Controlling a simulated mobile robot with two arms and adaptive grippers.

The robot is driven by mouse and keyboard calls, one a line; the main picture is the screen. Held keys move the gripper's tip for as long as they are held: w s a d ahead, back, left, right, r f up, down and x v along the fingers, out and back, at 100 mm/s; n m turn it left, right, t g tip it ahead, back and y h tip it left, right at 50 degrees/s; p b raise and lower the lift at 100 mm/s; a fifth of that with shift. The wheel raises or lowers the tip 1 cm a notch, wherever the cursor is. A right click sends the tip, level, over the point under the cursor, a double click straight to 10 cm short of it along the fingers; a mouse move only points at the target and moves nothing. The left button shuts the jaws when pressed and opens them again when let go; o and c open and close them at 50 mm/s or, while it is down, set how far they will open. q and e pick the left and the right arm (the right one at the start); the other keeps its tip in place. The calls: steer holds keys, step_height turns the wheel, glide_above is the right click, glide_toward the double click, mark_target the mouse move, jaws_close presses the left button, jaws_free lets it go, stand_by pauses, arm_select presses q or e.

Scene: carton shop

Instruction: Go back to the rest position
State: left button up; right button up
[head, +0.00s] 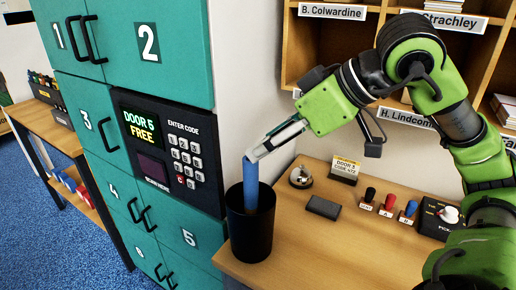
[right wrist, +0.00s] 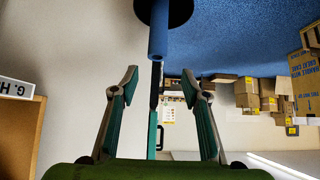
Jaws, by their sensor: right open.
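My right gripper (head: 262,147) is open, and its arm comes in from the right above the desk. A blue roll or tube (head: 250,182) stands upright in a black bin (head: 249,232), with its upper end just below the fingertips in the head view. In the right wrist view the two fingers of my right gripper (right wrist: 160,80) are spread wide with nothing between their pads. The blue tube (right wrist: 158,42) and the black bin (right wrist: 183,10) show beyond the tips. My left gripper is not in view.
A teal locker (head: 182,20) with numbered doors stands left of the bin; its keypad screen (head: 141,127) reads "DOOR 5 FREE". On the wooden desk (head: 330,245) are stamps (head: 389,203), a dark pad (head: 322,207) and a dial box (head: 438,218). Labelled wooden pigeonholes (head: 325,45) are behind.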

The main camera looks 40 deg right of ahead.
steer(key=v, duration=0.7)
steer(key=shift+s+r, duration=0.2)
steer(key=shift+s, duration=0.05)
stand_by(0.6)
